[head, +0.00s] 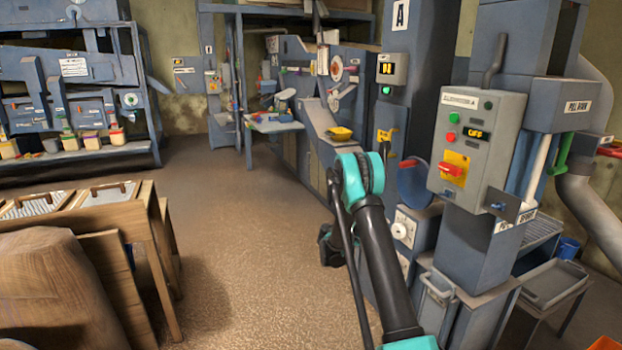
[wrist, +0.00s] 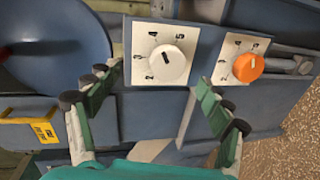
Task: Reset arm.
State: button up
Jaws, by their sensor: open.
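My gripper (wrist: 158,77) is open and empty in the wrist view. Its two green-padded fingers stand apart on either side of a white dial knob (wrist: 166,66) on a numbered plate. I cannot tell whether a finger touches the plate. My turquoise and black arm (head: 385,265) reaches forward in the head view, bent at a turquoise joint. The gripper itself cannot be made out there. The white dial plate also shows in the head view (head: 403,228), just right of my arm.
An orange knob (wrist: 248,67) and a blue round disc (wrist: 50,45) flank the dial. A grey control box (head: 472,150) with a red switch and an "OFF" display stands right of my arm. A wooden table (head: 150,225) stands left. The brown floor between is clear.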

jog(key=s+a+r+m+g+y, duration=0.1)
jog(key=s+r+y, duration=0.3)
jog(key=s, duration=0.6)
jog(key=s+a+r+y, duration=0.2)
jog(key=s+r+y, duration=0.15)
jog(key=s, duration=0.55)
jog(key=s+a+f+m+y, duration=0.1)
jog(key=s+a+y, duration=0.2)
jog(key=s, duration=1)
jog(key=s+a+f+y, duration=0.1)
jog(key=s+a+y, duration=0.3)
jog(key=s+a, duration=0.4)
jog(key=s, duration=0.5)
jog(key=shift+s+a+m, duration=0.2)
jog(key=shift+a+m, duration=0.1)
jog(key=shift+m, duration=0.1)
jog(key=shift+o, duration=0.2)
